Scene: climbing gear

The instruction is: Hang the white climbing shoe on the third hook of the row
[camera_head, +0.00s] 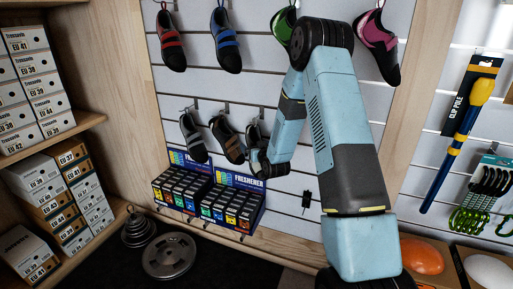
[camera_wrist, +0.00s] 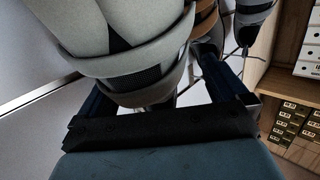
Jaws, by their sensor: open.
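The white climbing shoe (camera_wrist: 130,62) is large and close in the wrist view, pale grey-white with a dark mesh patch. In the head view it shows as the third shoe (camera_head: 254,131) of the lower row, partly hidden by my wrist. My gripper (camera_wrist: 160,92) is open, one finger on each side of the shoe's lower part; I cannot tell whether either touches it. In the head view the gripper is mostly hidden by my wrist. The shoe appears to hang beside the brown shoe (camera_head: 229,142); its hook and loop are not clearly visible.
A grey-black shoe (camera_head: 194,138) hangs left of the brown one. Red (camera_head: 171,42), blue (camera_head: 226,42), green (camera_head: 282,28) and magenta (camera_head: 378,45) shoes hang above. Freshener display boxes (camera_head: 208,195) stand just below the lower row. Shoe-box shelves (camera_head: 60,145) are at the left.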

